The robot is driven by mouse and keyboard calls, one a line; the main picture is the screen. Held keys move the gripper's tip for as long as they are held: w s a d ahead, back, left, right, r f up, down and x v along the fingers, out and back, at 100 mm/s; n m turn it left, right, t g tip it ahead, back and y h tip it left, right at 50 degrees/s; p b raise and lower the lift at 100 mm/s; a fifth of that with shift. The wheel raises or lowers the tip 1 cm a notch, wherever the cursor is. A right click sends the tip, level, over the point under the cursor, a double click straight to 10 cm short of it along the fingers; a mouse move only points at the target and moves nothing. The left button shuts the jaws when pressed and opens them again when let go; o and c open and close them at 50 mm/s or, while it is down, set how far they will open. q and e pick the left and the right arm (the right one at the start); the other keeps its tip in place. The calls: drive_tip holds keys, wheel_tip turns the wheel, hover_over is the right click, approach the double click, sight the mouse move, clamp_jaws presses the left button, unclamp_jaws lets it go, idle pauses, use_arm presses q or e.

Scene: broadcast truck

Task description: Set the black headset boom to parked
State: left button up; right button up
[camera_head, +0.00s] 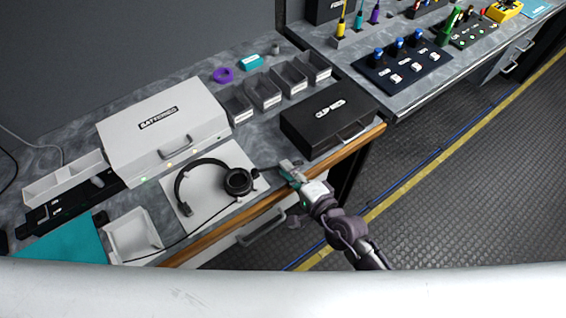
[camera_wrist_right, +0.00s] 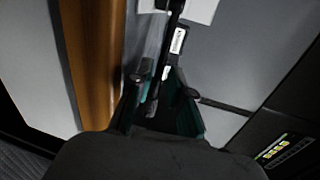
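The black headset (camera_head: 181,186) lies on a white mat (camera_head: 213,210), its round ear cup (camera_head: 238,182) at the right end. Its thin black boom (camera_head: 267,169) sticks out from the ear cup to the right, toward my right gripper (camera_head: 287,170) at the bench's front edge. In the right wrist view, a dark boom end (camera_wrist_right: 154,95) lies between the teal-lined fingers of my right gripper (camera_wrist_right: 163,88). The fingers look spread, with gaps beside the boom; contact is unclear. My left gripper is not in view.
A BATTERIES case (camera_head: 125,125) stands behind the headset. A black case (camera_head: 300,128) stands right of it, close to my right gripper. A white tray (camera_head: 122,256) is at front left, with a cable beside it. The wooden bench edge (camera_head: 222,228) runs below.

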drive_tip(key=shift+x, duration=1.25)
clamp_jaws()
